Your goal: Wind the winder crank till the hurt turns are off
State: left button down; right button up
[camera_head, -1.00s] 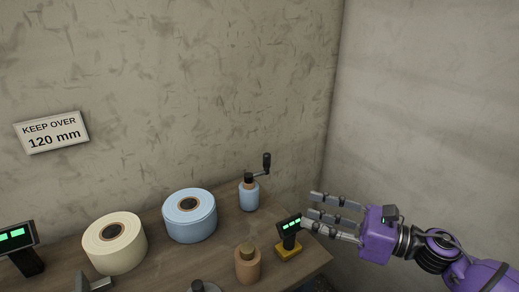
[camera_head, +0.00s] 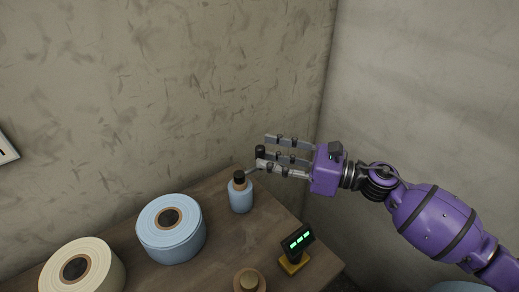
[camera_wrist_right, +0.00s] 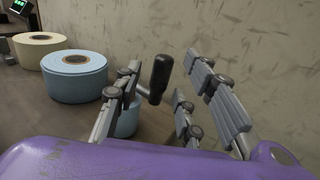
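The winder (camera_head: 241,194) is a light blue post with a black top on the wooden table. Its crank arm (camera_head: 252,171) leads up to a black upright handle (camera_head: 260,152). My right gripper (camera_head: 266,152) is at the handle, its fingers spread. In the right wrist view the handle (camera_wrist_right: 159,76) stands between the fingers, with gaps visible on both sides; touch cannot be made out. The blue roll (camera_head: 172,240) lies left of the winder, and it also shows in the right wrist view (camera_wrist_right: 75,82). My left gripper is out of view.
A cream roll (camera_head: 105,272) lies at the lower left. A small display with green lights on a yellow base (camera_head: 293,262) stands near the table's right edge. A brown weight-like piece (camera_head: 250,282) is at the front. The walls stand close behind and to the right.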

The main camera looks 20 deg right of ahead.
aim_at(260, 154)
jog(key=shift+x, duration=1.65)
jog(key=shift+w, duration=0.1)
jog(key=shift+c, duration=0.5)
grip_shut()
